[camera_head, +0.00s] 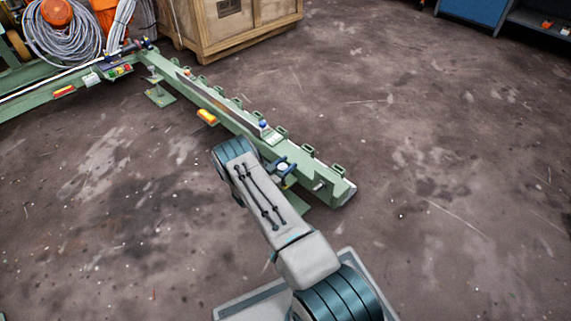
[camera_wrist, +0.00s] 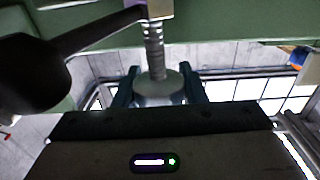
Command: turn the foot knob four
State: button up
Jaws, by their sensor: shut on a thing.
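In the wrist view my gripper (camera_wrist: 158,92) has one finger on each side of a pale round foot knob (camera_wrist: 157,84) and is shut on it. In the head view the long green beam (camera_head: 325,185) runs from the upper left to a free end near the middle. My arm reaches to the beam's near side. No number shows on the knob.
A black-handled lever (camera_wrist: 35,75) hangs close at the left in the wrist view. A wooden crate (camera_head: 232,28) and coiled cables (camera_head: 65,40) stand behind. The floor (camera_head: 450,180) right of the beam is clear.

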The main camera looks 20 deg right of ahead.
jog(key=m+g, duration=0.2)
jog(key=g+h, duration=0.1)
jog(key=g, duration=0.1)
jog(key=shift+s+f+m, duration=0.1)
jog(key=shift+s+m, duration=0.15)
jog(key=shift+m, duration=0.15)
jog(key=shift+s+a+m+g+y, duration=0.15)
jog(key=shift+m+g, duration=0.8)
jog(key=shift+g, duration=0.6)
jog(key=shift+s+d+m+g+y, duration=0.15)
jog(key=shift+m+g, duration=0.8)
jog(key=shift+g, duration=0.6)
jog(key=shift+a+g, duration=0.1)
jog(key=shift+g, duration=0.2)
jog(key=o, duration=1)
